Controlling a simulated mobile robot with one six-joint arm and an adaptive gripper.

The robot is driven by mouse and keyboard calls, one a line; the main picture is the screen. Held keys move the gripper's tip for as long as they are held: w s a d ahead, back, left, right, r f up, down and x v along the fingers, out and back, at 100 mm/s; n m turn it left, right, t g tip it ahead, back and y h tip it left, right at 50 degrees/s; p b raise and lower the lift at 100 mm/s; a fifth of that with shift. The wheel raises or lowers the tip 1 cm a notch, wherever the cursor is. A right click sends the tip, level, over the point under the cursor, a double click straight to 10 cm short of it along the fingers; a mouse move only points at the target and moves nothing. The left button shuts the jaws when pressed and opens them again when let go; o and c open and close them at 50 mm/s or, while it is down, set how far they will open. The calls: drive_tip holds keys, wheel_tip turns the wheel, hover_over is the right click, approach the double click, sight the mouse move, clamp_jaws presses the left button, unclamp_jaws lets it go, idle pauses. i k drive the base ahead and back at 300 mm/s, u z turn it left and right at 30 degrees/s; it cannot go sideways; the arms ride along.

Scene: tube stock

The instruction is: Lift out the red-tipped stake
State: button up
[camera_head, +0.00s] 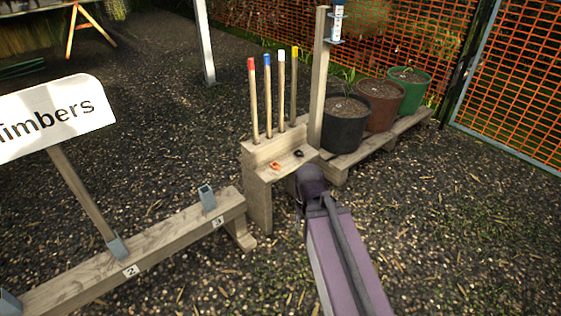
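The red-tipped stake (253,100) stands upright at the left end of a row in a wooden stand (262,155). To its right stand a blue-tipped stake (268,95), a white-tipped stake (281,92) and a yellow-tipped stake (293,88). Their lower ends are hidden in the stand. My purple arm reaches up from the bottom of the picture, its dark joint overlapping the stand's right front. My gripper cannot be made out, and nothing shows around the red-tipped stake.
An orange item (275,165) and a dark item (299,153) lie on the stand's front ledge. A wooden post (319,90) and potted plants on a pallet (375,150) stand to the right. A numbered timber beam (165,240) and a sign (50,115) are at left.

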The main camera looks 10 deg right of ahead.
sight(251, 61)
drive_tip(key=z, duration=0.05)
drive_tip(key=i, duration=0.95)
drive_tip(key=u, duration=0.15)
drive_tip(key=k, duration=0.9)
drive_tip(key=z, duration=0.15)
drive_tip(key=i, duration=0.35)
